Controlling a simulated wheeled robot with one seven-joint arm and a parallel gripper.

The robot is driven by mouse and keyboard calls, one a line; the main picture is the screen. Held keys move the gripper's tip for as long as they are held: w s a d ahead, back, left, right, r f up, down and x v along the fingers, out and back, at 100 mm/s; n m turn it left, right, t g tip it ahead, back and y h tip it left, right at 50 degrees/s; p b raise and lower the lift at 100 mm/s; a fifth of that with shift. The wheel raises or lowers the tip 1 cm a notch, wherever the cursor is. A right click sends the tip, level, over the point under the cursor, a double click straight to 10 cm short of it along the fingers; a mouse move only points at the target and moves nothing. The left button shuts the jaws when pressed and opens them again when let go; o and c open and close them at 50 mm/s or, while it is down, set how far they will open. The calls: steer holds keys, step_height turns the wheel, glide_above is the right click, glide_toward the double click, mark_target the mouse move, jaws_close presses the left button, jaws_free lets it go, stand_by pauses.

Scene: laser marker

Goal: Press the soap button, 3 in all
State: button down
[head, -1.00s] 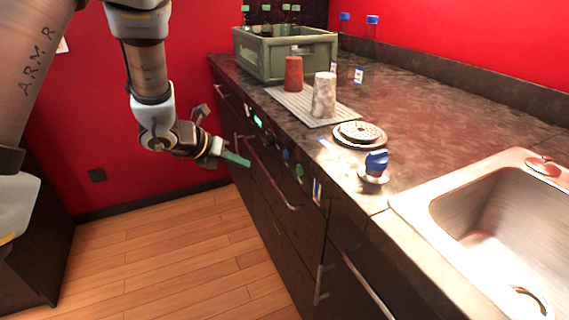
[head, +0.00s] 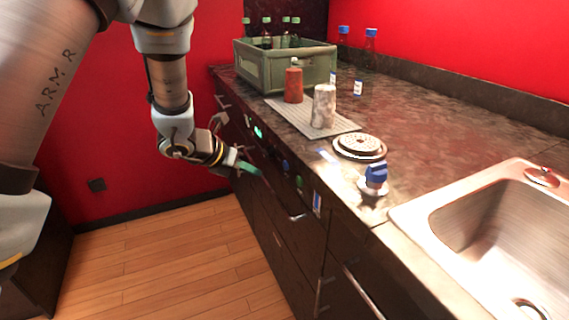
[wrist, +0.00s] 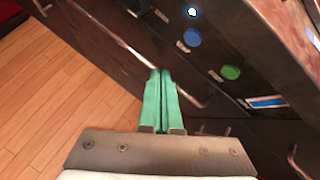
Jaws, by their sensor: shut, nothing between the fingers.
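My gripper (head: 260,173) has green fingers pressed together with nothing between them. It is in front of the dark counter front, left of the buttons in the head view. In the wrist view the gripper tips (wrist: 160,72) point toward the counter front, below and left of a blue button (wrist: 192,37) and left of a green button (wrist: 230,72). A small white-lit round button (wrist: 192,11) sits above the blue one. In the head view the blue button (head: 285,165) and green button (head: 299,181) are right of the fingers. Labels are too small to read, so I cannot tell which is soap.
A long drawer handle (wrist: 125,45) runs behind the fingertips. A blue-and-white label (wrist: 265,102) is beyond the green button. The wooden floor is clear.

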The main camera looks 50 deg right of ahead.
steer(key=shift+s+d, duration=0.3)
steer(key=shift+d, duration=0.5)
steer(key=shift+s+d, duration=0.35)
steer(key=shift+d, duration=0.45)
steer(key=shift+s+d, duration=0.3)
steer(key=shift+d, duration=0.5)
steer(key=shift+d, duration=0.15)
steer(key=shift+s+d, duration=0.1)
steer(key=shift+d, duration=0.1)
steer(key=shift+s+d, duration=0.2)
steer(key=shift+d, duration=0.2)
stand_by(0.8)
steer(key=shift+a+b, duration=0.1)
steer(key=shift+b, duration=0.2)
steer(key=shift+w+a+b, duration=0.3)
steer(key=shift+a, duration=0.35)
steer(key=shift+w+a+b, duration=0.25)
steer(key=shift+w+a, duration=0.05)
steer(key=shift+a, duration=0.5)
steer(key=shift+w+a+b, duration=0.25)
steer(key=shift+w+a, duration=0.1)
steer(key=shift+a, duration=0.4)
steer(key=shift+w+a+b, duration=0.25)
steer(key=shift+w+a, duration=0.05)
steer(key=shift+a, duration=0.5)
